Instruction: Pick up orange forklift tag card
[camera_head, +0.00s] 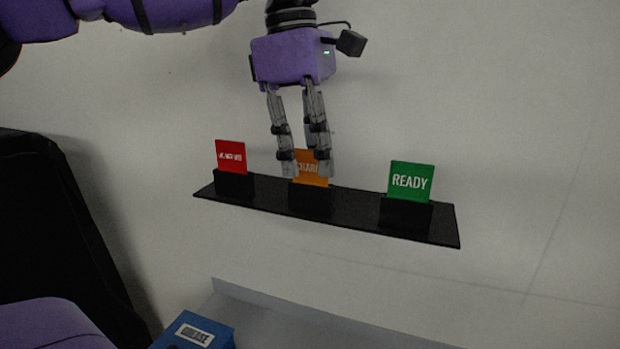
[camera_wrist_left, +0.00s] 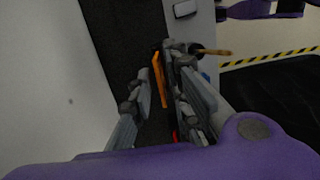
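The orange card (camera_head: 311,168) stands upright in a black holder in the middle of a dark wall shelf (camera_head: 270,198). Its lettering is partly hidden by my fingers. My left gripper (camera_head: 308,172) points down over it from above, fingers apart. In the left wrist view the orange card (camera_wrist_left: 160,80) shows edge-on between the two fingers of my left gripper (camera_wrist_left: 160,75), with a gap at the left finger; contact on the right side is unclear. My right gripper is not in view.
A red card (camera_head: 230,156) stands left of the orange one and a green READY card (camera_head: 410,182) stands right, each in a black holder. The wall is close behind. Below are a grey surface (camera_head: 290,325) and a blue labelled box (camera_head: 200,330).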

